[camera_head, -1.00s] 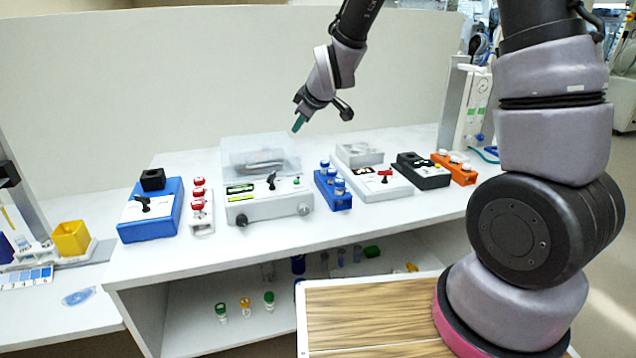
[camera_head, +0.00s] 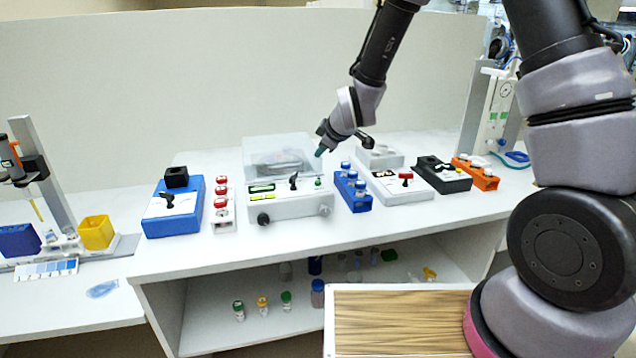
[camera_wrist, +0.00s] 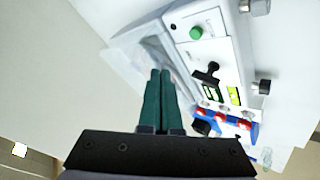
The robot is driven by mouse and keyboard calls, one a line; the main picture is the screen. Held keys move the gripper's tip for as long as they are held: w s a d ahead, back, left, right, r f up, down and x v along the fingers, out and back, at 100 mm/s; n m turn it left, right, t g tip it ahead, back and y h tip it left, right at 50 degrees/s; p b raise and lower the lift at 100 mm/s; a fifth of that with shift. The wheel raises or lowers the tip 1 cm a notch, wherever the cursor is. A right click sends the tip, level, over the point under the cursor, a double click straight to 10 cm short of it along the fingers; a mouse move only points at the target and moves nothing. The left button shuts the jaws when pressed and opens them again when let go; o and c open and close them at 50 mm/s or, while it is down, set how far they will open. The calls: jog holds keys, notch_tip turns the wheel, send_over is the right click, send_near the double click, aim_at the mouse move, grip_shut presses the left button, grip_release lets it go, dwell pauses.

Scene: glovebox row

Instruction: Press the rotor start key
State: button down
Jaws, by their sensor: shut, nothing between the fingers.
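The rotor machine (camera_head: 290,207) is a white box with a clear lid (camera_head: 278,155) at its back, standing on the white bench. Its front panel has a green key (camera_head: 318,183), a black lever (camera_head: 293,180), lit displays and dark knobs. In the wrist view the green key (camera_wrist: 196,33) lies beyond and right of my fingertips, with the black lever (camera_wrist: 208,74) nearer. My gripper (camera_head: 320,152) is shut and empty, its teal fingers above the right side of the machine, apart from the key. The fingers also show in the wrist view (camera_wrist: 161,72).
Left of the machine stand a rack of red-capped vials (camera_head: 221,204) and a blue box (camera_head: 173,208). Right of it are a blue vial rack (camera_head: 353,192), a white box with a red lever (camera_head: 400,187), a black box (camera_head: 443,176) and an orange rack (camera_head: 476,174).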

aim_at(318, 183)
jog(key=shift+f, duration=3.05)
jog(key=shift+f, duration=0.1)
jog(key=shift+f, duration=0.3)
